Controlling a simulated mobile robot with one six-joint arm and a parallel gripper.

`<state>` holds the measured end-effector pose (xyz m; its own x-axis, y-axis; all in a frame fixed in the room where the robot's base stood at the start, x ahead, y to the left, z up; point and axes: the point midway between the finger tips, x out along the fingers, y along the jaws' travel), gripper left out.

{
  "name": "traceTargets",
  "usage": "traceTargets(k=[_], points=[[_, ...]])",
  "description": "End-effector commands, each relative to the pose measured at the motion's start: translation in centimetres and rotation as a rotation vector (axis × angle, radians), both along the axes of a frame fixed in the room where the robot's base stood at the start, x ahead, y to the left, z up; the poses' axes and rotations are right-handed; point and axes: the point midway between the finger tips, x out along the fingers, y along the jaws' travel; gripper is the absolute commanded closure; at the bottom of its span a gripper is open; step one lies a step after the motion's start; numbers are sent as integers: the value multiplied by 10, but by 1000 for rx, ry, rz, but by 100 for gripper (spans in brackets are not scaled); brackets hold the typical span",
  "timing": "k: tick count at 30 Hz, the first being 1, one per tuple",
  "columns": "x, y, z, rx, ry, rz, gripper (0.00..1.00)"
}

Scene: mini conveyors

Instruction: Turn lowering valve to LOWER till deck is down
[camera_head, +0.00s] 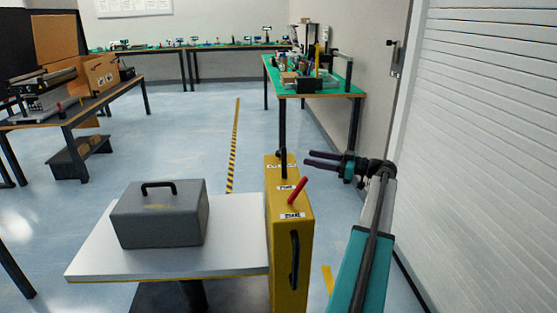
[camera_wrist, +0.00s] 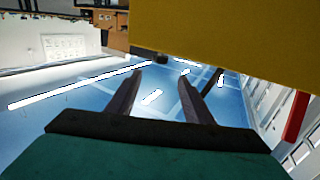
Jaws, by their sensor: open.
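The red valve lever (camera_head: 298,190) sits on top of the yellow column (camera_head: 275,240), tilted up toward the right, between small white labels too small to read surely. The pale deck (camera_head: 95,258) is raised above the floor, on the column's left side. My gripper (camera_head: 306,158) is open and empty, with its fingers pointing left, beyond the lever in the picture and apart from it. In the wrist view my gripper (camera_wrist: 161,78) has nothing between its fingers. The yellow column (camera_wrist: 225,40) fills the upper right there, and a red bar, likely the lever (camera_wrist: 297,115), shows at the right edge.
A grey toolbox (camera_head: 160,215) with a black handle stands on the deck. A black handle (camera_head: 294,260) is on the column's near face. A green-topped table (camera_head: 290,92) stands behind. A ribbed shutter wall (camera_head: 490,150) is close on the right. Floor is clear left of the table.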

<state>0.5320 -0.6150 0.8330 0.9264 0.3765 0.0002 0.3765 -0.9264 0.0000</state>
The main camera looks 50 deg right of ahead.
Motion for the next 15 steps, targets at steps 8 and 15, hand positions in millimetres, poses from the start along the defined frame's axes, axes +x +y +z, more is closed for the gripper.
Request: traceTargets(k=[8,15], points=[[0,0,0,0,0,-1,53],[4,2,0,0,0,0,53]])
